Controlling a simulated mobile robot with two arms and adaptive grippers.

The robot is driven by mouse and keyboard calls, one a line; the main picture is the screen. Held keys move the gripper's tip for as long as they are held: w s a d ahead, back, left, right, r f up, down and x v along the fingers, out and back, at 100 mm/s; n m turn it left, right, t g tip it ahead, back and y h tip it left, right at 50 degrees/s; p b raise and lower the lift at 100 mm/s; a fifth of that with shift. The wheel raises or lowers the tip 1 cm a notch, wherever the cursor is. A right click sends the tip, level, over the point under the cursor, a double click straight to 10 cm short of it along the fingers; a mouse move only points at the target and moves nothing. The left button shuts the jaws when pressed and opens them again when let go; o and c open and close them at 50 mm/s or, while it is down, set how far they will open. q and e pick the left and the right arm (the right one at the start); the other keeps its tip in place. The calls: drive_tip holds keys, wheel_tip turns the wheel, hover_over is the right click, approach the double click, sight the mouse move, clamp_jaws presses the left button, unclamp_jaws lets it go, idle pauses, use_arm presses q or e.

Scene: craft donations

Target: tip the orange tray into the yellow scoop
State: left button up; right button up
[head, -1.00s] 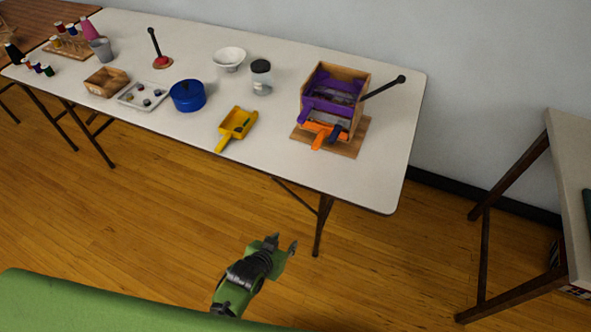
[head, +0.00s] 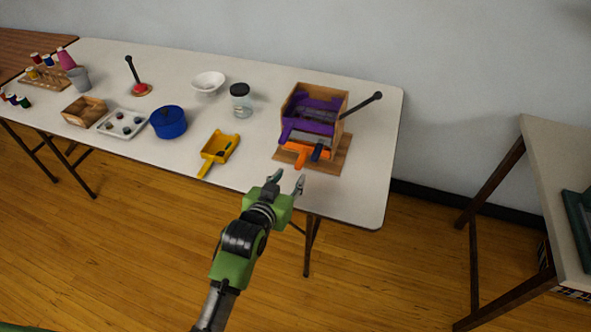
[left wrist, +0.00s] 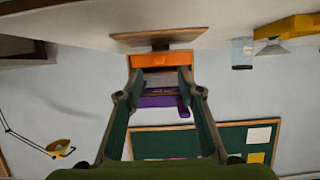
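The orange tray (head: 296,148) sits low at the front of a wooden box, with its handle toward me; it also shows in the left wrist view (left wrist: 160,60), straight beyond the fingers. The yellow scoop (head: 220,146) lies on the table left of the box, handle toward the front edge; in the left wrist view it is at the upper right (left wrist: 288,27). My right gripper is not in view.
A blue pot (head: 168,122), jar (head: 241,101) and bowl (head: 208,82) stand further left. The table's right end is clear.

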sight(297, 167)
use_arm(q)
drive_tip(key=x, duration=0.7)
drive_tip(key=shift+f, duration=0.1)
clamp_jaws()
drive_tip(key=c, duration=0.9)
unclamp_jaws()
drive_tip(key=shift+c, duration=0.2)
clamp_jaws()
drive_tip(key=shift+r+p, duration=0.3)
drive_tip(key=shift+p, duration=0.1)
